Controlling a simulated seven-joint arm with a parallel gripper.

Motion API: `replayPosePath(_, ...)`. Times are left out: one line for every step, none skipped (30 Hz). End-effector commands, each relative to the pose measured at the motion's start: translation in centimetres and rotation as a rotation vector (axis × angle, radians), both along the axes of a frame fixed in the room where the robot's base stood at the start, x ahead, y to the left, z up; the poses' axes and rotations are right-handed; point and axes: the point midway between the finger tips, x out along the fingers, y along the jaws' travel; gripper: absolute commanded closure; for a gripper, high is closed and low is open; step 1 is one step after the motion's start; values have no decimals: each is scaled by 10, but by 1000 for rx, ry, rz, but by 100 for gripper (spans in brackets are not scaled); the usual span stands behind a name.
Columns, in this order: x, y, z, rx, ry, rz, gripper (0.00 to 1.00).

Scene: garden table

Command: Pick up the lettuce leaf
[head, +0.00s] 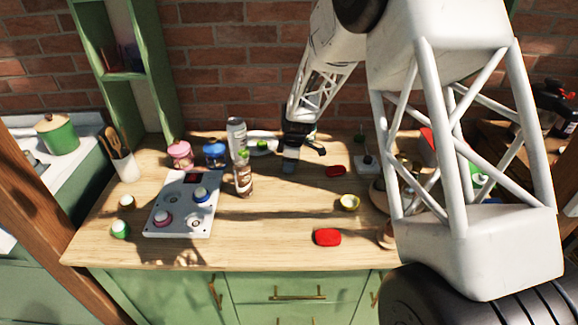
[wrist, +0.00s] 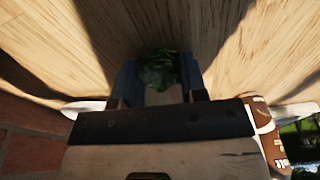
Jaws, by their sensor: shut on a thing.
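The lettuce leaf (wrist: 157,70) is a dark green, crumpled piece in the wrist view. It sits between the two fingers of my gripper (wrist: 158,78), which is shut on it. In the head view my gripper (head: 289,167) points down over the back middle of the wooden table. The held leaf cannot be made out there. I cannot tell how far the leaf is above the wood.
Two bottles (head: 243,178) stand left of my gripper, by a white dish (head: 270,145). Blue (head: 215,152) and pink (head: 180,154) jars and a grey knob panel (head: 182,205) are further left. The front middle is clear.

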Motion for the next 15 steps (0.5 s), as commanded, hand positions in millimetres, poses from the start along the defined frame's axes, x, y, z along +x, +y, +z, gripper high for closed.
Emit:
replayPosePath(0, 0, 0, 0, 0, 0, 83)
replayPosePath(0, 0, 0, 0, 0, 0, 83)
replayPosePath(0, 0, 0, 0, 0, 0, 83)
replayPosePath(0, 0, 1, 0, 0, 0, 83)
replayPosePath(0, 0, 1, 0, 0, 0, 83)
replayPosePath(0, 0, 2, 0, 0, 0, 83)
replayPosePath(0, 0, 3, 0, 0, 0, 83)
replayPosePath(0, 0, 4, 0, -1, 0, 83)
replayPosePath(0, 0, 7, 0, -1, 0, 83)
replayPosePath(0, 0, 8, 0, -1, 0, 83)
replayPosePath(0, 0, 11, 0, -2, 1, 83)
replayPosePath(0, 0, 14, 0, -2, 1, 83)
replayPosePath(0, 0, 17, 1, -3, 1, 83)
replayPosePath(0, 0, 21, 1, -3, 1, 83)
replayPosePath(0, 0, 25, 1, -2, 1, 83)
